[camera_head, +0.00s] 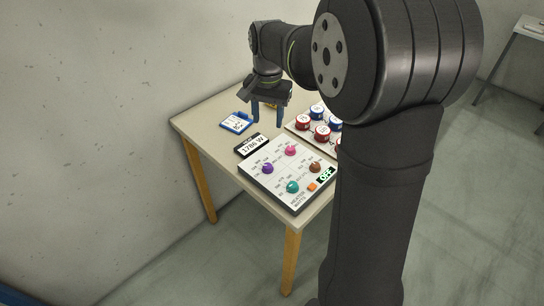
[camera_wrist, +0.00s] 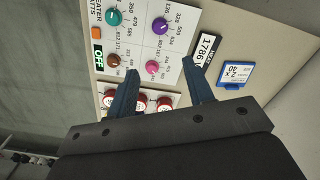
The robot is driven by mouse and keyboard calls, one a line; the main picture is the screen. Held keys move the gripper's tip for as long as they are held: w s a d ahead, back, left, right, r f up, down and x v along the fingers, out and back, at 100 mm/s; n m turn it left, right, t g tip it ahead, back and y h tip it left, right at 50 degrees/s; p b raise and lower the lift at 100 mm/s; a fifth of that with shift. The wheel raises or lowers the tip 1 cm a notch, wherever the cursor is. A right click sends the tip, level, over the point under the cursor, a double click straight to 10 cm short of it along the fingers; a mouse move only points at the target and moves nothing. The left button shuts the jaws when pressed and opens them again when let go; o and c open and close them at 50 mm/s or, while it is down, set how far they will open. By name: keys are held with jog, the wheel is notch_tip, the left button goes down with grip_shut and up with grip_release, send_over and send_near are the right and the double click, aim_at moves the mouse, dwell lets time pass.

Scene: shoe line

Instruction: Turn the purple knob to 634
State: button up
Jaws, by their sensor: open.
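The purple knob (camera_head: 267,168) sits on the white control panel (camera_head: 262,184) on the table, at the panel's left in the head view. In the wrist view the purple knob (camera_wrist: 160,26) is at the top middle, with printed numbers around it; 634 seems to be among them. Its exact pointer setting is too small to read. My gripper (camera_head: 268,122) is open and empty, above the far part of the table, apart from the panel. In the wrist view its two blue fingers (camera_wrist: 160,88) point toward the panel, with the pink knob (camera_wrist: 152,67) near the space between them.
A teal knob (camera_head: 292,187), a brown knob (camera_head: 316,167) and an orange button (camera_head: 311,187) share the panel; its display reads OFF. A black display (camera_head: 252,146) reads 1786 W. A blue-edged card (camera_head: 237,122) and red and blue round pieces (camera_head: 322,132) lie beyond.

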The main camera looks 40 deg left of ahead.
aim_at(268, 165)
notch_tip(268, 165, down, 17)
jog(key=n, duration=1.5)
jog(key=shift+s+f, duration=0.1)
jog(key=shift+f, duration=0.1)
jog(key=c, duration=1)
